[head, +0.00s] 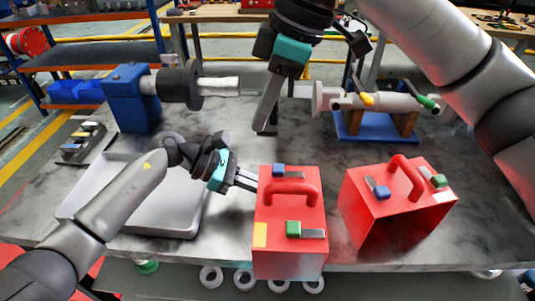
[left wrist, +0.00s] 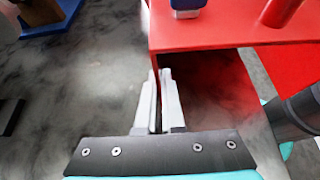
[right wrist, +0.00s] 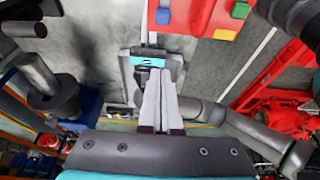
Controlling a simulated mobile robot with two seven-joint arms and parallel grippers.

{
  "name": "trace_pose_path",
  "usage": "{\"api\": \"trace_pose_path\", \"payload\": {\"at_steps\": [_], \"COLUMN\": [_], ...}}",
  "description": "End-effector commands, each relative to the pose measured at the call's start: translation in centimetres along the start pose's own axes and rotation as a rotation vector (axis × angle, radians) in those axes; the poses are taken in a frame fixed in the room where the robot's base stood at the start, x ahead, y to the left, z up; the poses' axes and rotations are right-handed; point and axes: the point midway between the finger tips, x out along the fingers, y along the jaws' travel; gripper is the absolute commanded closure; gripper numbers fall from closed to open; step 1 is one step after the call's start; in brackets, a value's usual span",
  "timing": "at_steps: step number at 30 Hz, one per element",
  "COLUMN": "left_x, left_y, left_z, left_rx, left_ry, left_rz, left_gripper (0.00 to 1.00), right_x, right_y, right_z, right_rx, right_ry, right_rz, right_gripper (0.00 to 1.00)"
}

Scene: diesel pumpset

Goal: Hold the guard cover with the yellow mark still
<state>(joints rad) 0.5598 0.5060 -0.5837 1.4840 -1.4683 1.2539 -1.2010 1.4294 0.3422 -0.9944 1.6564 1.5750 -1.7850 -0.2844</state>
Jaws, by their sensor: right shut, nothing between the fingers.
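The red guard cover with the yellow mark (head: 290,247) stands upright on the table, front centre. It has a red handle, a blue block and a green block on top. My left gripper (head: 250,182) is at its left side. In the left wrist view, the nearly closed fingers (left wrist: 159,85) straddle the thin far-side wall edge of the cover (left wrist: 230,35); the contact is partly hidden. My right gripper (head: 266,125) is shut and empty above the table behind the cover; its fingers also show in the right wrist view (right wrist: 158,95).
A second red cover (head: 400,215) stands to the right. A grey tray (head: 88,188) lies at the left, under my left arm. A blue pump stand (head: 135,100) and a valve assembly on a blue base (head: 375,125) stand at the back.

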Motion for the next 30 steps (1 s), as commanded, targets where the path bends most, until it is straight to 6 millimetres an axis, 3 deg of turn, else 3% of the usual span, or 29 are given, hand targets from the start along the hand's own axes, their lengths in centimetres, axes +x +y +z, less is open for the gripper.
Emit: {"api": "trace_pose_path", "payload": {"at_steps": [8,18,24,30], "left_x": [0.0,0.0,0.0,0.0], "left_y": [0.0,0.0,0.0,0.0], "left_z": [0.1,0.1,0.1,0.1], "left_rx": [0.001,0.001,0.0,0.001], "left_ry": [-0.001,-0.001,-0.001,-0.001], "left_rz": [0.001,0.001,0.001,0.001], "left_gripper": [1.0,1.0,1.0,1.0], "right_x": [3.0,10.4,9.1,8.7], "right_y": [0.0,0.0,0.1,0.1], "right_z": [0.1,0.1,2.6,3.7], "right_rx": [0.001,0.001,0.002,0.002], "right_ry": [-0.001,0.0,0.001,0.001], "right_rz": [-0.003,-0.003,0.003,0.002], "right_gripper": [1.0,1.0,1.0,1.0]}}
